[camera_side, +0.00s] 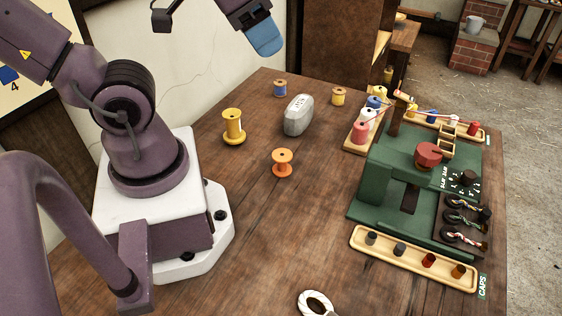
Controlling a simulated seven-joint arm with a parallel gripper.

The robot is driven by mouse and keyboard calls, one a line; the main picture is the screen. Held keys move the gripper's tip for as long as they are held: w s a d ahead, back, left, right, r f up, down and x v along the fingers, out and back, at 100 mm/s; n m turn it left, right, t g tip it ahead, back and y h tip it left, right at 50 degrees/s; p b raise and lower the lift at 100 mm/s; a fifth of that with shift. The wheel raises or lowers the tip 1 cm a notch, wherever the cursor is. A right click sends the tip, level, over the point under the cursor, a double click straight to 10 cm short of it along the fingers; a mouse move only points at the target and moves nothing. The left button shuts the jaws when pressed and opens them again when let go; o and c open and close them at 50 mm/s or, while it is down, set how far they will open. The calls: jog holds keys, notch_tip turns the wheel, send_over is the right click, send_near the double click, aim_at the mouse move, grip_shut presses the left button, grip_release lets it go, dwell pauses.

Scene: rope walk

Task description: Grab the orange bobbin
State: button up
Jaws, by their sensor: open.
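The orange bobbin (283,163) stands upright on the wooden table, near the middle of the view. Nothing touches it. My gripper (265,42) is at the top of the view, well above the table and behind the bobbin in the picture. It is open, and its blue fingertip shows with nothing held. Part of my gripper is cut off by the top edge of the view.
A larger yellow bobbin (234,127) stands to the left, and a grey block (298,116) lies behind. A green machine (408,185) and a caps tray (412,258) fill the right. A white rope coil (316,304) lies in front. The table around the orange bobbin is clear.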

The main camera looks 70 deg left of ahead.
jog(key=o, duration=0.7)
jog(key=m+g+y, duration=1.1)
jog(key=m, duration=0.2)
send_near(286, 158)
jog(key=s+d+f, duration=0.1)
jog(key=s+d, duration=0.2)
jog(key=shift+f, duration=0.4)
jog(key=w, duration=0.1)
jog(key=w+t+y, duration=0.1)
jog(key=m, duration=0.1)
jog(key=shift+w+a+r+y, duration=0.2)
jog(key=shift+w+a+y, duration=0.1)
jog(key=shift+w, duration=0.1)
jog(key=x, duration=0.7)
jog(key=shift+a+r, duration=0.25)
jog(key=shift+r+x, duration=0.15)
jog(key=shift+x, duration=1.3)
jog(key=shift+r+x, duration=0.1)
jog(key=shift+x, duration=1.3)
